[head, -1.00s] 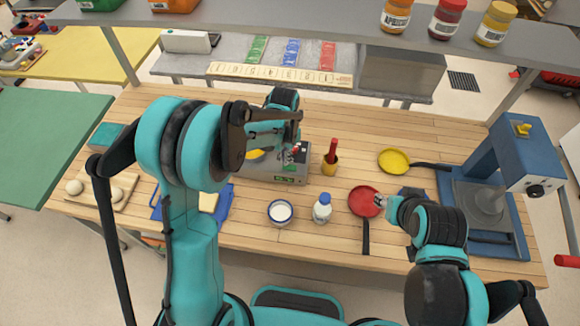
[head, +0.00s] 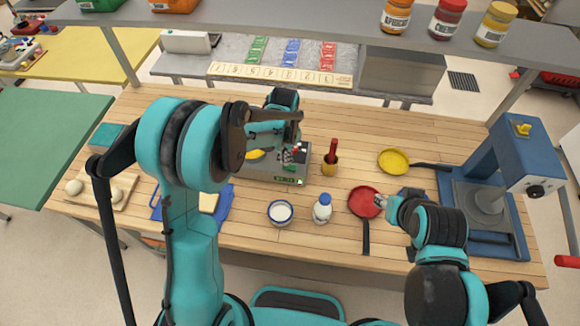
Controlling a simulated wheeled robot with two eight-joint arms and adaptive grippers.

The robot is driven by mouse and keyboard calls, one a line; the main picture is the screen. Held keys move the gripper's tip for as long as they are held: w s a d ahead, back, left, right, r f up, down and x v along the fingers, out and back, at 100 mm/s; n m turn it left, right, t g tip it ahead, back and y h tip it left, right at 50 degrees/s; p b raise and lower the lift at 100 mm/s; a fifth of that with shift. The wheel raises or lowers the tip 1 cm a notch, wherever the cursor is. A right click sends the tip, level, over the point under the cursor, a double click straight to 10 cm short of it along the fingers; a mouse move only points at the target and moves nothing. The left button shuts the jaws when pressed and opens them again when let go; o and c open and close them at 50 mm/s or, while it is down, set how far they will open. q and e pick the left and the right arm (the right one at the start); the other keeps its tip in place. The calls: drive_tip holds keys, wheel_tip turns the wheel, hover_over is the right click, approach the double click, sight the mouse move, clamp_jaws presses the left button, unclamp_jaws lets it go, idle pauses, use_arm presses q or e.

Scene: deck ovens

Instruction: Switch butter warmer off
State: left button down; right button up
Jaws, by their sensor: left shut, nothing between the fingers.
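The butter warmer (head: 262,175) is a grey box on the wooden counter, with a yellow patch on top and a small light spot on its front. My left arm reaches over it and hides part of its top. My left gripper (head: 291,160) is shut and empty at the warmer's right front, close to a red and white part on it. I cannot tell whether it touches the warmer, nor read the switch position. My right gripper (head: 384,202) is beside the red pan (head: 362,200); its fingers are too small to read.
A yellow cup with a red-handled tool (head: 330,166) stands just right of the warmer. A yellow pan (head: 393,160) and a blue press (head: 490,190) are on the right.

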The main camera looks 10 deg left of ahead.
use_arm(q)
drive_tip(key=shift+f+b, duration=0.9)
drive_tip(key=shift+f, duration=0.2)
idle(0.3)
drive_tip(key=shift+r, duration=0.1)
drive_tip(key=shift+r+p, duration=2.25)
drive_tip(key=shift+r, duration=1.25)
